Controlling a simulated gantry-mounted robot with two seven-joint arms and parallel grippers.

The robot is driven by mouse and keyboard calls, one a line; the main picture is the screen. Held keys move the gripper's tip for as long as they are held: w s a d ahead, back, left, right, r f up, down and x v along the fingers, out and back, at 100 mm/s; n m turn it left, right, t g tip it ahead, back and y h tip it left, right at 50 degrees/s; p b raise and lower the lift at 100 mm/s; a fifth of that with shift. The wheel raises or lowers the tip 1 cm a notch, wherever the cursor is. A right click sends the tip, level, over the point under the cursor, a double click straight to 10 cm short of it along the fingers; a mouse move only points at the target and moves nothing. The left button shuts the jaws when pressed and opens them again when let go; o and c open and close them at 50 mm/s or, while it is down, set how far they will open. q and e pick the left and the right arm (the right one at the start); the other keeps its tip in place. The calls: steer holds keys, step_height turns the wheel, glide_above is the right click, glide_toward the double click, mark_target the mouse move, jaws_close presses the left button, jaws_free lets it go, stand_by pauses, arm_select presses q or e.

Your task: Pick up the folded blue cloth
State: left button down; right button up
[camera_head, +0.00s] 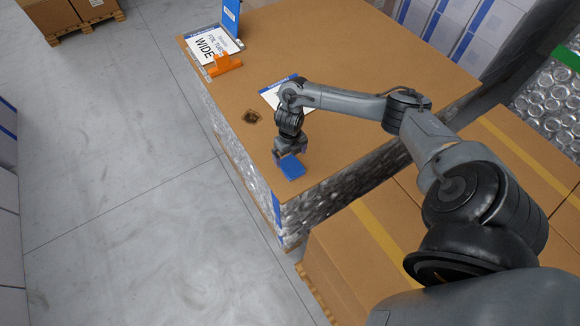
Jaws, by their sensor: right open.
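The folded blue cloth (292,168) lies as a small flat blue block on the brown cardboard top (330,60), close to its near left corner. My right gripper (289,156) points down right at the cloth, over its far edge. It is open. Whether the fingers touch the cloth or stand just above it cannot be told at this size. My left gripper is not in view.
A white sign (212,45), an orange holder (224,64) and a blue panel (231,17) stand at the far left corner. A white sheet (272,96) lies behind my right wrist. A dark mark (251,117) is left of it. Grey floor (120,180) lies left.

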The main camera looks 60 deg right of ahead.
mark_target(290, 164)
steer(key=shift+d+f+p, duration=0.1)
steer(key=shift+f+p, duration=0.45)
steer(key=shift+f, duration=2.2)
steer(key=c, duration=1)
